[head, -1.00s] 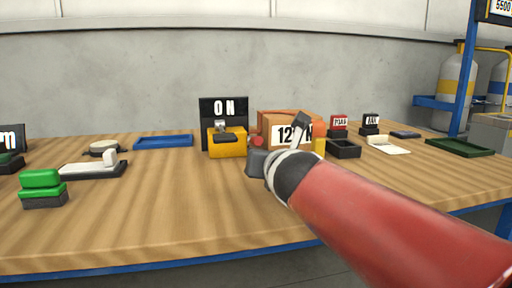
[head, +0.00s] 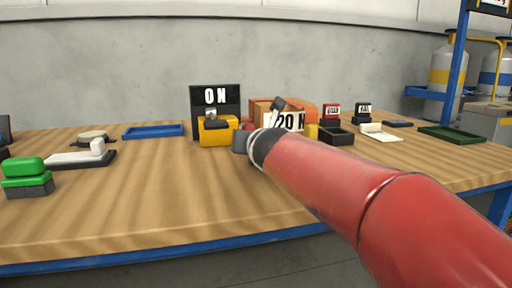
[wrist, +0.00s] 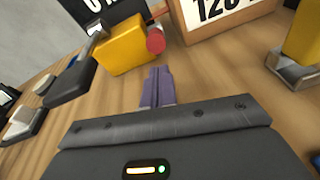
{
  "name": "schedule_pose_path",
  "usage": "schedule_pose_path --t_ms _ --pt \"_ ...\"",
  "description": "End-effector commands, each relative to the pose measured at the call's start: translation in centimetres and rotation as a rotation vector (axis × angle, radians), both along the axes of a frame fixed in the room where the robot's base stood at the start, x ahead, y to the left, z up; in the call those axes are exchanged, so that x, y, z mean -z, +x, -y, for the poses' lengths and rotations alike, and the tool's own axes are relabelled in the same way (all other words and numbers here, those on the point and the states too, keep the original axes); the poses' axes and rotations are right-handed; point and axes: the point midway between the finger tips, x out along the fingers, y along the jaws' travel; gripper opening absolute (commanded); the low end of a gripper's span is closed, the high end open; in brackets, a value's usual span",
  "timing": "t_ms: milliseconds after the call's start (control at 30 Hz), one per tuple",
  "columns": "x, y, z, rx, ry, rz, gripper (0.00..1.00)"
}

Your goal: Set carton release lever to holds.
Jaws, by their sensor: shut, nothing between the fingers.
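I cannot tell whether this is the carton release lever; no "holds" mark is legible. In the wrist view the lever's dark handle (wrist: 75,82) sticks out from the housing (wrist: 122,45) toward the lower left, and a red knob (wrist: 155,40) is on its right. A carton (head: 268,107) with a "120" label stands just right. My gripper (wrist: 157,88) is shut and empty, in front of the housing and carton, apart from the handle.
A second yellow part (wrist: 305,35) on a metal bracket is at the right of the wrist view. A black open box (head: 337,137) and small signs stand right of the carton. A blue tray (head: 153,131) and green block (head: 25,172) are left.

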Motion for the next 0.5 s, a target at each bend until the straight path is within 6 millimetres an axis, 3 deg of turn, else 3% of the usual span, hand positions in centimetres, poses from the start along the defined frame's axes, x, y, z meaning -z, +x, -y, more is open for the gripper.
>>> schedule_pose_path --t_ms 200,500 --pt "0.4 1.6 -0.4 0.0 0.0 0.0 0.0" --pt "0.3 1.8 -0.4 0.0 0.0 0.0 0.0"
